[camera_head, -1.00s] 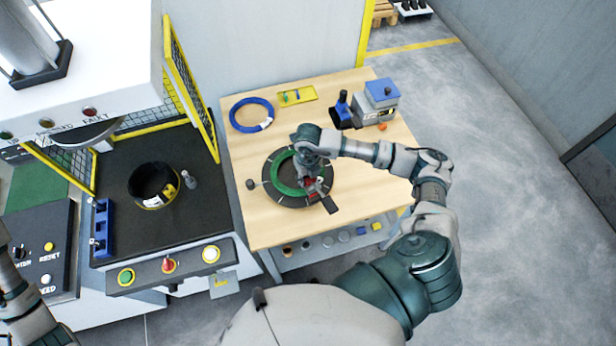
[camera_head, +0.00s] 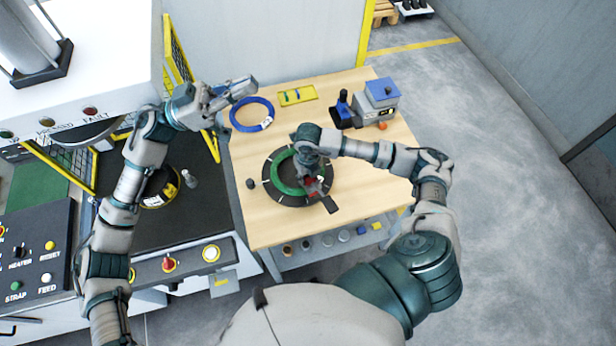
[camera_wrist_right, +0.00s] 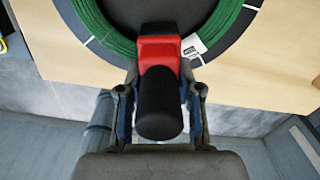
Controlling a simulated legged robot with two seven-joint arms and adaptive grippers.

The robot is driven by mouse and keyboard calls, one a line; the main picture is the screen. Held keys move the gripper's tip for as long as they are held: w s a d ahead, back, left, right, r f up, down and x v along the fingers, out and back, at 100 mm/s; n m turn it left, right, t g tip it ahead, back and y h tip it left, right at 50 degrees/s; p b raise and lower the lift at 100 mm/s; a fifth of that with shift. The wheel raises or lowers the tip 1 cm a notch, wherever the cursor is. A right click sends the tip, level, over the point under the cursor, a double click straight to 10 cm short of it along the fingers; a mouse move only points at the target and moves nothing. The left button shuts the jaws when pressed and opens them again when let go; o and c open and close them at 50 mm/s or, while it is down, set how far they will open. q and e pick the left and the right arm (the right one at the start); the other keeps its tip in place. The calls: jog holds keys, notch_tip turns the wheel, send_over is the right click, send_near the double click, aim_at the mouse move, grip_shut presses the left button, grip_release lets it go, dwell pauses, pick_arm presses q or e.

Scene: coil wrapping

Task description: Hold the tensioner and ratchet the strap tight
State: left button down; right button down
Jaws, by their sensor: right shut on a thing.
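A green coil (camera_head: 279,179) lies flat on a dark round turntable (camera_head: 270,190) on the wooden table. It also shows in the wrist view (camera_wrist_right: 100,28), with a white label on its right. The tensioner (camera_wrist_right: 158,50) has a red body over the coil's near edge and a thick black handle (camera_wrist_right: 160,105). My right gripper (camera_head: 314,184) is shut on the tensioner, one finger on each side of the handle. My left gripper (camera_head: 244,90) is in the air near the table's back left; its jaw opening is unclear. I cannot make out the strap.
A blue coil (camera_head: 252,115), a yellow tray (camera_head: 298,95) and a blue-and-grey device (camera_head: 380,97) stand along the table's back. A press with yellow-framed guards is on the left, with a black-and-yellow coil (camera_head: 160,190) on its bed. The table's right front is clear.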

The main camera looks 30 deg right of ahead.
pick_arm(q)
jog(key=s+d+f+m+y, duration=0.1)
jog(key=s+d+f+y, duration=0.35)
jog(key=f, duration=0.25)
jog(key=s+d+f+m+y, duration=0.1)
jog(key=s+d+f+y, duration=0.25)
jog(key=d+f, duration=0.3)
jog(key=t+y, duration=0.3)
send_over(328, 206)
notch_tip(328, 206, down, 8)
jog(key=shift+d+f+t+y, duration=0.1)
jog(key=shift+f+t+y, duration=0.55)
jog(key=shift+f, duration=2.4)
jog(key=shift+d+f+t+y, duration=0.1)
jog(key=shift+f+t+y, duration=0.55)
jog(key=shift+f, duration=2.4)
jog(key=shift+f+t+y, duration=0.5)
jog(key=shift+f+y, duration=0.3)
jog(key=shift+f, duration=2.25)
jog(key=shift+f, duration=0.1)
jog(key=shift+w+f, duration=0.2)
jog(key=shift+f, duration=2.25)
jog(key=shift+r, duration=0.1)
jog(key=shift+s+r, duration=0.1)
jog(key=shift+r, duration=2.35)
jog(key=shift+f, duration=0.1)
